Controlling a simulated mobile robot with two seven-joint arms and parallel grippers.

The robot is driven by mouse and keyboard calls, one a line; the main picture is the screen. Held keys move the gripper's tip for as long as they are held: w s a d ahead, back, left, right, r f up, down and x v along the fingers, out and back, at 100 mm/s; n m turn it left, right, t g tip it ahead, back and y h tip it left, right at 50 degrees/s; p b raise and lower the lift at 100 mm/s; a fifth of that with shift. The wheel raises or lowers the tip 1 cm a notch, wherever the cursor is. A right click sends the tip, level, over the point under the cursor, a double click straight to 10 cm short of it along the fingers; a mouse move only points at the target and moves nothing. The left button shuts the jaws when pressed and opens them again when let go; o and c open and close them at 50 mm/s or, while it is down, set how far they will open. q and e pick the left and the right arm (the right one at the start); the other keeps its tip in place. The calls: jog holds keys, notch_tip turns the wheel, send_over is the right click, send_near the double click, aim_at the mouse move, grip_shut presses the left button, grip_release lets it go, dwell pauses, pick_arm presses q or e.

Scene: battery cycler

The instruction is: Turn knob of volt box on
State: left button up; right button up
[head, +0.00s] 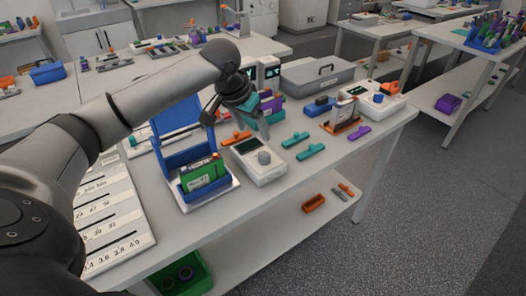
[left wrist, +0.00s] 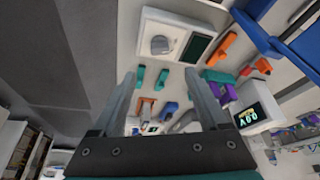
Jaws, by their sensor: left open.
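A white box (head: 270,174) with a dark, unlit screen (head: 246,145) and a round grey knob (head: 264,157) lies on the table; I take it for the volt box. In the left wrist view the white box (left wrist: 150,20) is at the top, with its knob (left wrist: 160,45) beside the dark screen (left wrist: 198,46). My left gripper (head: 264,132) is above and behind the knob in the head view. In the left wrist view its open, empty fingers (left wrist: 160,76) point toward the knob, apart from it. My right gripper is not in view.
A blue holder with a green pack (head: 203,174) stands left of the box. Teal clips (head: 311,151), an orange clip (head: 236,138) and a purple clip (head: 350,133) lie nearby. A grey case (head: 316,74) and another white device (head: 376,99) stand behind. A lit display (left wrist: 250,115) shows behind my gripper.

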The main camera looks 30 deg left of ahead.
aim_at(264, 153)
pick_arm(q)
jog(key=b+x, duration=0.2)
jog(key=x, duration=0.9)
jog(key=shift+w+f, duration=0.2)
jog(key=shift+f, duration=0.15)
grip_shut()
